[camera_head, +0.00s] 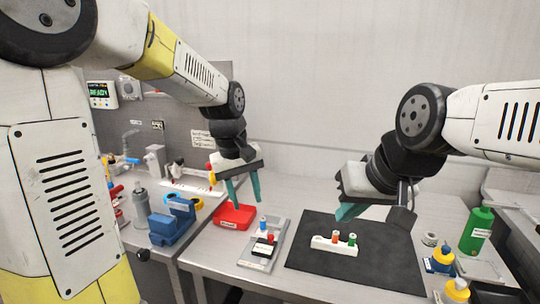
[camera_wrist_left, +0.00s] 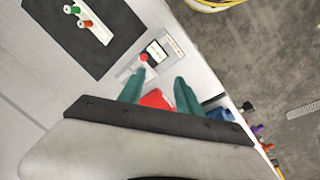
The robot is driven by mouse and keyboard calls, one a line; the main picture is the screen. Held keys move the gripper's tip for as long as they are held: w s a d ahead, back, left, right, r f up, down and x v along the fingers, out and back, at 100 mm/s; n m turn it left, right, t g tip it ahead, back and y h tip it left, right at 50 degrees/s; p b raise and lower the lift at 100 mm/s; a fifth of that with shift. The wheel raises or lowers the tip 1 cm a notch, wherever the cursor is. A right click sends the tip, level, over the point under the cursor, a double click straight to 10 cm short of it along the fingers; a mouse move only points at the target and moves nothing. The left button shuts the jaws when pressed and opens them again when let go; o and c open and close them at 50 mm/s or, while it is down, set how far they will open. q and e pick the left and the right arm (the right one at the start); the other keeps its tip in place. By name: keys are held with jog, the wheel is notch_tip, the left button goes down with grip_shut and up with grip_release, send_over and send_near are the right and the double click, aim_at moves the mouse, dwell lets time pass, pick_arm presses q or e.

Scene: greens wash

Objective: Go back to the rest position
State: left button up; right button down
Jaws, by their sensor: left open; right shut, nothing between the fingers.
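My left gripper (camera_head: 243,190) hangs above the table near the red tray (camera_head: 235,216), its two teal fingers apart and empty. In the left wrist view its fingers (camera_wrist_left: 160,85) are spread, with the red tray (camera_wrist_left: 156,99) visible beyond them. My right gripper (camera_head: 345,212) is above the back of the black mat (camera_head: 310,262), its teal fingers together with nothing held; part of it is hidden by its own wrist.
A white rack (camera_head: 322,245) with red and green capped vials stands on the mat. Blue devices (camera_head: 172,226) are left; a green bottle (camera_head: 477,230) and yellow-topped bottles (camera_head: 442,260) are right.

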pick_arm(q)
jog(key=s+a+r+m+t, duration=0.2)
jog(key=s+a, duration=0.2)
jog(key=s, duration=0.3)
jog(key=s+a+r+m+t, duration=0.2)
jog(key=s+a+r, duration=0.1)
jog(key=s, duration=0.5)
jog(key=shift+a+r+t, duration=0.3)
jog(key=shift+a+r, duration=0.05)
jog(key=shift+a, duration=0.25)
